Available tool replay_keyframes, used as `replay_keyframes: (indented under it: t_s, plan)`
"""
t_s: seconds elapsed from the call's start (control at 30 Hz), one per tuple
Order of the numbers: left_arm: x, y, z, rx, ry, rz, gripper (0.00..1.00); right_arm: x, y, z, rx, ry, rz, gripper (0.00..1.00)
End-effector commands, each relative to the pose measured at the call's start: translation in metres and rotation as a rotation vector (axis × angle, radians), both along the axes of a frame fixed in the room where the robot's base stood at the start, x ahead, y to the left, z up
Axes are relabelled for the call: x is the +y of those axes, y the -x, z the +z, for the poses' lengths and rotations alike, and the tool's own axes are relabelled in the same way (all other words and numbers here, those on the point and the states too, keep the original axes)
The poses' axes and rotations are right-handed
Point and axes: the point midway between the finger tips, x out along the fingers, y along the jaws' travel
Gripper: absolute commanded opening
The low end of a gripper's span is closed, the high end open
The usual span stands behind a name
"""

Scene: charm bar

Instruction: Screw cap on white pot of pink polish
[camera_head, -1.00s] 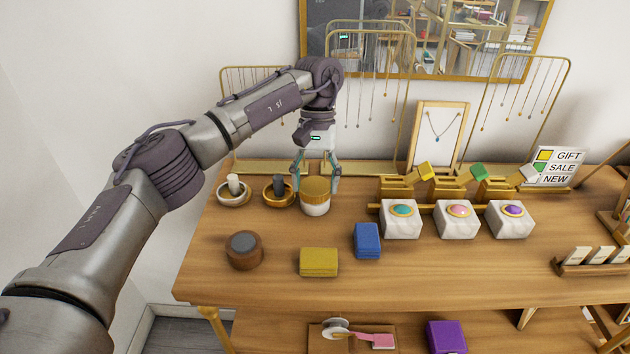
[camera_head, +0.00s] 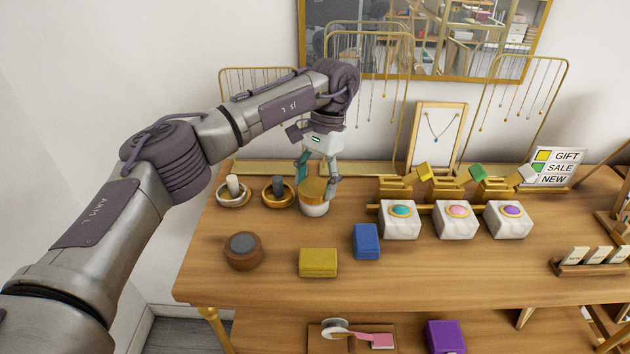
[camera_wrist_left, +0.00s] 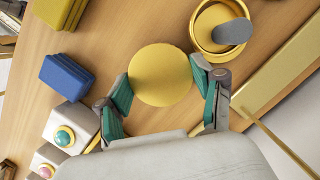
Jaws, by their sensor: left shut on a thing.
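The white pot (camera_head: 314,210) stands upright at the back left of the wooden table. Its wide gold cap (camera_head: 312,191) sits on top and covers the mouth, so the pink polish is hidden. My left gripper (camera_head: 317,187) comes down from above with its teal-padded fingers shut on the cap's sides. In the left wrist view, the round gold cap (camera_wrist_left: 160,75) lies between the two fingers and hides the pot. I cannot tell how tightly the cap is seated. My right gripper is out of view.
Two ring dishes, a gold one (camera_head: 266,197) and a pale one (camera_head: 222,200), stand just left of the pot. White ring blocks (camera_head: 401,226) stand right.

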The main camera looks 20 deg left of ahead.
Motion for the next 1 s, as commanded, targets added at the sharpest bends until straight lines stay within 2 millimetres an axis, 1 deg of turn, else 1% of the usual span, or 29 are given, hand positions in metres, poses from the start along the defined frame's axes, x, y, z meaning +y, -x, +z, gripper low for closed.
replay_keyframes:
  t_s: [0.03, 0.1, 0.57, 0.63, 0.8, 0.93, 1.0]
  plan:
    - [0.000, -0.002, 0.005, -0.009, 0.003, 0.002, 0.70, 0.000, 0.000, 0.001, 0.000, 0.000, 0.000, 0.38]
    - [0.000, -0.002, 0.005, -0.009, 0.002, 0.003, 0.81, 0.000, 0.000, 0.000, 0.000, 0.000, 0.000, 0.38]
    - [0.000, 0.000, 0.001, -0.002, 0.001, 0.017, 0.81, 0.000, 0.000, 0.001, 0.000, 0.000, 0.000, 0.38]
    - [0.001, 0.000, 0.003, -0.001, 0.001, 0.081, 0.81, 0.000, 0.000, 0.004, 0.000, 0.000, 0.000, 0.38]
    - [0.002, -0.001, 0.002, -0.001, 0.002, 0.308, 0.81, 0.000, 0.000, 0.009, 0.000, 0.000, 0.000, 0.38]
    - [0.002, 0.000, 0.001, 0.000, 0.000, 0.391, 0.81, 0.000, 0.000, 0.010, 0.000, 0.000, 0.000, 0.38]
    - [0.003, 0.000, 0.001, 0.000, 0.000, 0.465, 0.81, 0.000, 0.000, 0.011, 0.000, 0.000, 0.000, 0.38]
